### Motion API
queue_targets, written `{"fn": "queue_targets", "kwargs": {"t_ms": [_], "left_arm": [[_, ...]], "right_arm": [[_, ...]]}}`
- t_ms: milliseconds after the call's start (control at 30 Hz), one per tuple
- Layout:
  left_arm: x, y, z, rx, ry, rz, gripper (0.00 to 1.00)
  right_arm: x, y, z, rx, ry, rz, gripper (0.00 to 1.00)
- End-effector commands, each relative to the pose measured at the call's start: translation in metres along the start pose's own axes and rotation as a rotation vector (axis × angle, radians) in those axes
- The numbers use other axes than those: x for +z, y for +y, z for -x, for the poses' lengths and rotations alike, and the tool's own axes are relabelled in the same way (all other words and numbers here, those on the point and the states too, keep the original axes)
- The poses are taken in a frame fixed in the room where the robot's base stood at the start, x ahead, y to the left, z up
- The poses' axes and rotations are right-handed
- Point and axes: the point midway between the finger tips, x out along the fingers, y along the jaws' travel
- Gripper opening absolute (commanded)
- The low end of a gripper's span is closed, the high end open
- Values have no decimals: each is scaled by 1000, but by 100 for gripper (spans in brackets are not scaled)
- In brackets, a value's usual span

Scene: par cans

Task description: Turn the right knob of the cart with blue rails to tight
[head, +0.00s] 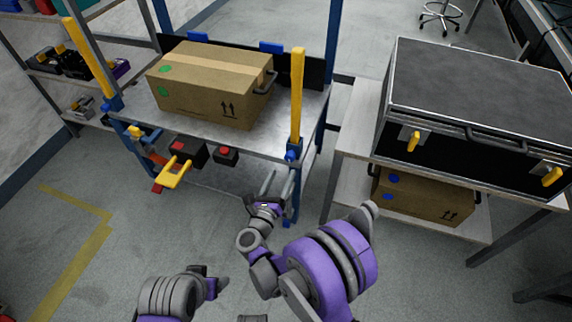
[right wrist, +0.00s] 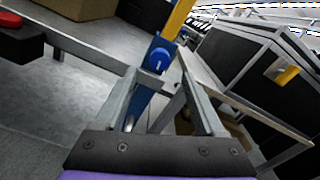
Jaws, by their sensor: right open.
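The cart with blue rails (head: 223,128) stands ahead, with blue posts and a grey top shelf. Its right knob (head: 292,152) is blue and sits at the foot of an upright yellow bar. The same right knob (right wrist: 158,60) shows in the right wrist view, just beyond and between the fingertips, with no contact visible. The left knob (head: 113,103) is at the foot of the other yellow bar. My right gripper (head: 279,181) is open and empty, below and slightly left of the right knob. My left arm shows at the bottom; its fingers cannot be made out clearly.
A cardboard box (head: 215,88) sits on the cart's shelf. Red-topped black blocks (head: 188,153) and a yellow handle (head: 176,172) are at its front edge. A large black case (head: 480,90) with yellow latches rests on a bench at right, a box (head: 420,197) below it. The floor at left is clear.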

Motion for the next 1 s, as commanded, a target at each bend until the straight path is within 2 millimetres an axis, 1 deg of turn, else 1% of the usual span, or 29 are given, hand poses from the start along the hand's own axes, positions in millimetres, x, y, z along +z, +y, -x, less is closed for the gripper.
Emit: {"fn": "queue_targets", "kwargs": {"t_ms": [33,100,200,300,867,967,1000], "left_arm": [[0,0,2,0,1,0,71],[-1,0,3,0,1,0,71],[-1,0,4,0,1,0,71],[-1,0,4,0,1,0,71],[-1,0,4,0,1,0,71],[-1,0,4,0,1,0,71],[-1,0,4,0,1,0,71]], "right_arm": [[1,1,10,3,-1,-1,72],[1,1,21,2,-1,-1,72],[1,0,31,2,-1,0,72],[0,0,37,1,0,1,72],[1,0,37,2,-2,3,72],[11,-5,32,21,-22,45,72],[20,-8,28,38,-42,85,72]]}}
